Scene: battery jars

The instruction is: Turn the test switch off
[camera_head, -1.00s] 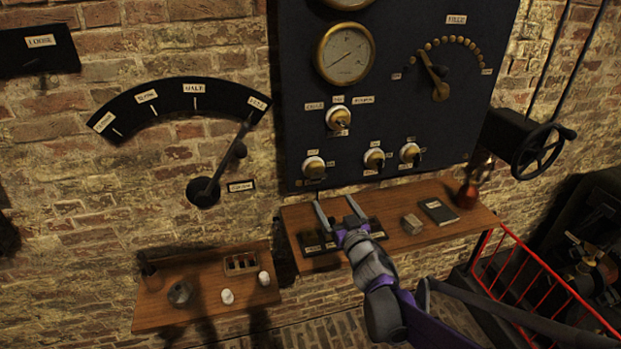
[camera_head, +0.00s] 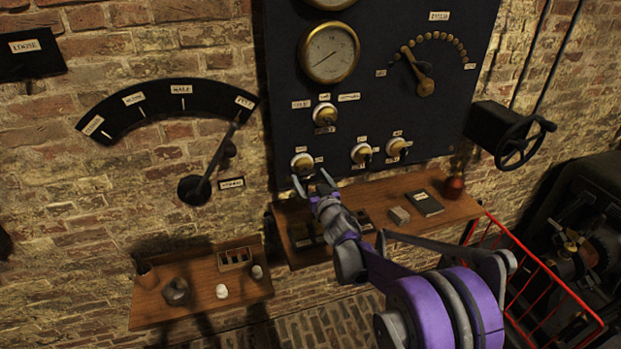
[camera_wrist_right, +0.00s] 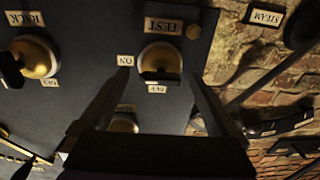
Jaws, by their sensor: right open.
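The test switch (camera_head: 302,162) is the lower left brass knob on a white base on the dark panel. In the right wrist view, upside down, the test switch (camera_wrist_right: 158,57) shows beside its TEST plate (camera_wrist_right: 163,25), with ON and OFF plates. Its dark handle lies across the knob's edge near the OFF plate (camera_wrist_right: 157,88); I cannot tell which plate it points to. My right gripper (camera_head: 312,178) is open and empty, just below and in front of the knob. Its fingers (camera_wrist_right: 160,80) spread on either side of the switch in the wrist view; contact is unclear. My left gripper is out of view.
Other switches (camera_head: 361,153) sit close to the right, and one (camera_head: 324,113) above. A wooden shelf (camera_head: 462,209) with small items runs below the panel. A large lever (camera_head: 217,165) stands on the wall to the left. A red railing (camera_head: 545,270) is at the lower right.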

